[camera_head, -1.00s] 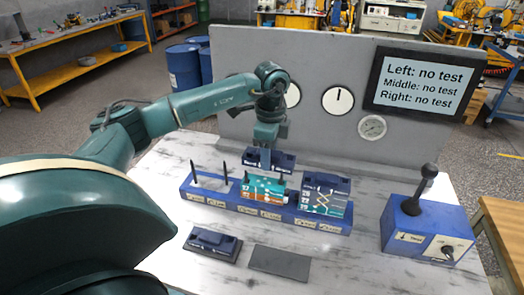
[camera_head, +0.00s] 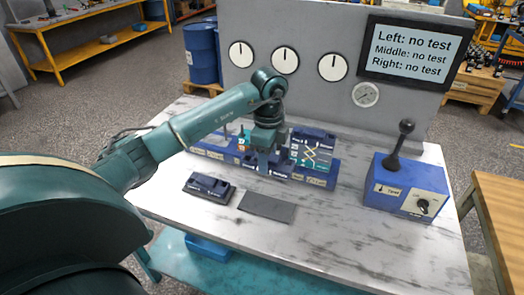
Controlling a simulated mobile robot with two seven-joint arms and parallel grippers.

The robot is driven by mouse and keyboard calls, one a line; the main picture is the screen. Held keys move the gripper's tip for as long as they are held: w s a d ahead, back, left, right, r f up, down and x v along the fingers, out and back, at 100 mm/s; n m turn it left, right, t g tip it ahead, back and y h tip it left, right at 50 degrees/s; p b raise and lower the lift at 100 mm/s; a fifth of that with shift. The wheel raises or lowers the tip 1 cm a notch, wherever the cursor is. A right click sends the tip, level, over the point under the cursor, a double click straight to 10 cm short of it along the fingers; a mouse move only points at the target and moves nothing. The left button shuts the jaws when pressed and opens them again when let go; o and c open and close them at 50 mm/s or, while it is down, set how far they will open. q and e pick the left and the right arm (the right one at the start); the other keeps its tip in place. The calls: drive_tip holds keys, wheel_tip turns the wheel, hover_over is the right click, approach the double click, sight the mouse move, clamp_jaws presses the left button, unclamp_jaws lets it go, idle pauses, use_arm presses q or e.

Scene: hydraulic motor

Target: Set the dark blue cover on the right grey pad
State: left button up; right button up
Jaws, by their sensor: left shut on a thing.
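My left gripper (camera_head: 264,152) points down and is shut on a dark blue cover (camera_head: 279,171). It holds the cover in front of the middle of the blue rack, behind and above the right grey pad (camera_head: 267,206). The right grey pad is flat, dark and bare. Another dark blue cover (camera_head: 208,187) sits to its left, where a left pad would be hidden under it. The gripper and arm hide part of the held cover and the rack's middle block. My right gripper is not in view.
The blue rack (camera_head: 322,181) carries a patterned block (camera_head: 313,150) at its right end. A blue box with a black lever (camera_head: 405,187) stands at the right. A grey panel with dials and a screen (camera_head: 419,48) reading "no test" stands behind. The table front is clear.

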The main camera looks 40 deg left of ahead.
sight(267, 205)
use_arm(q)
drive_tip(key=shift+s+d+f, duration=0.3)
drive_tip(key=shift+s+d, duration=0.05)
drive_tip(key=shift+s, duration=0.1)
drive_tip(key=shift+f+b, duration=0.95)
drive_tip(key=shift+f, duration=0.1)
drive_tip(key=shift+f+b, duration=0.5)
drive_tip(key=shift+f, duration=0.05)
wheel_tip(267, 205, down, 4)
drive_tip(key=b, duration=0.3)
drive_tip(key=shift+f+b, duration=0.9)
drive_tip(key=shift+f, duration=0.1)
drive_tip(key=shift+f+b, duration=0.55)
drive_tip(key=shift+f, duration=0.95)
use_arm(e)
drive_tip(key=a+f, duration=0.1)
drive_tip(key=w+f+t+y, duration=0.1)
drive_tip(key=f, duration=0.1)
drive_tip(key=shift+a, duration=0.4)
use_arm(q)
drive_tip(key=shift+f+b, duration=0.5)
drive_tip(key=shift+f, duration=0.1)
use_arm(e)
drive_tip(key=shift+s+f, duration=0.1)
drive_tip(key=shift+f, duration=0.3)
